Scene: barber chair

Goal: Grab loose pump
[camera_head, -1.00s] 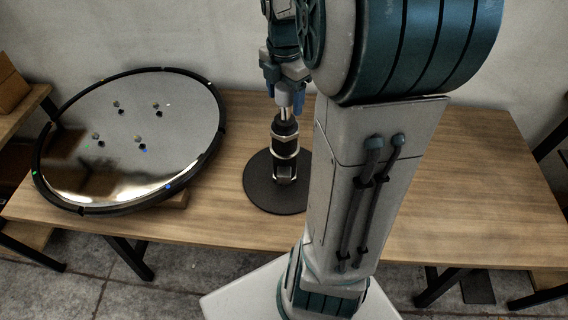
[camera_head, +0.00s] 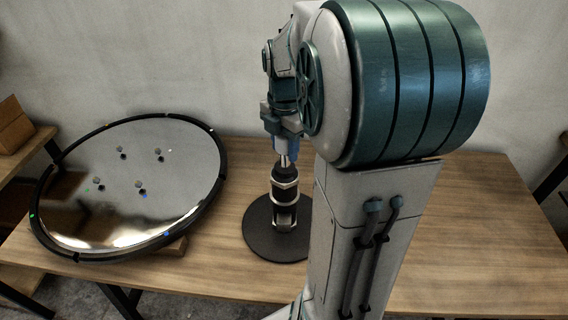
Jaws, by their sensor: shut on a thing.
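The pump (camera_head: 285,190) is a black and silver cylinder standing upright on a round black base (camera_head: 262,236) on the wooden table. My gripper (camera_head: 286,150) is directly above it, with its blue fingers shut on the top of the pump, around its thin silver rod. My own arm covers the right edge of the round base and part of the table.
A brown box (camera_head: 14,125) sits on a shelf at far left. The table's right side is clear.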

